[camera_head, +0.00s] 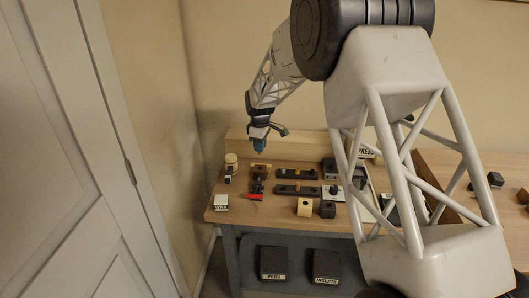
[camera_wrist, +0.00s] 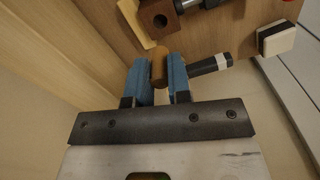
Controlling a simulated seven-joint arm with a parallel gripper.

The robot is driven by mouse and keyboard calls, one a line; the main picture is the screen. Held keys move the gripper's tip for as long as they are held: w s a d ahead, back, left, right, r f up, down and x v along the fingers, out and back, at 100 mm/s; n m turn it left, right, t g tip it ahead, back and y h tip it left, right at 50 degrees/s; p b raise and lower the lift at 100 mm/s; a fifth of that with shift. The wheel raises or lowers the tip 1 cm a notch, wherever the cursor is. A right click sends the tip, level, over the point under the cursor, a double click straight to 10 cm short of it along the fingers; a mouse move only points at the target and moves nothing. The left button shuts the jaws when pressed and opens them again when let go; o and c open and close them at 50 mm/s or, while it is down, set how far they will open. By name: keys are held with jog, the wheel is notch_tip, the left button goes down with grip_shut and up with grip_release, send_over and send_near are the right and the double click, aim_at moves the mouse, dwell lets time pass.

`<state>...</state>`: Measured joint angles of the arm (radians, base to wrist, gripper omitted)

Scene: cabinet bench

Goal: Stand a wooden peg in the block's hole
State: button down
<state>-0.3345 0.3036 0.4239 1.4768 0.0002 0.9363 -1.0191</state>
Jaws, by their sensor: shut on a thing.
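My gripper (camera_wrist: 159,82) shows its two blue fingers in the wrist view, shut on a wooden peg (camera_wrist: 159,64) whose rounded brown end sticks out between them. A brown block (camera_wrist: 158,18) with a dark round hole in its face lies just beyond the peg, apart from it in the picture. In the head view my gripper (camera_head: 259,146) hangs above the back left of the bench, over the area of the small brown block (camera_head: 260,173). The peg is too small to make out there.
A pale wooden strip (camera_wrist: 136,22) lies beside the block. A black-and-white cylinder (camera_wrist: 210,65) and a white-topped box (camera_wrist: 275,38) are on the right. On the bench (camera_head: 280,222) stand a tan block (camera_head: 304,207), a dark block (camera_head: 327,209) and black trays (camera_head: 297,190). A wall rises behind.

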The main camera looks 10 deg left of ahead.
jog(key=shift+f, duration=0.2)
dwell(0.4)
jog(key=shift+f, duration=2.85)
jog(key=shift+f, duration=1.15)
dwell(1.2)
jog(key=c, duration=0.8)
grip_release()
jog(key=shift+r, duration=0.25)
jog(key=shift+r, duration=3.3)
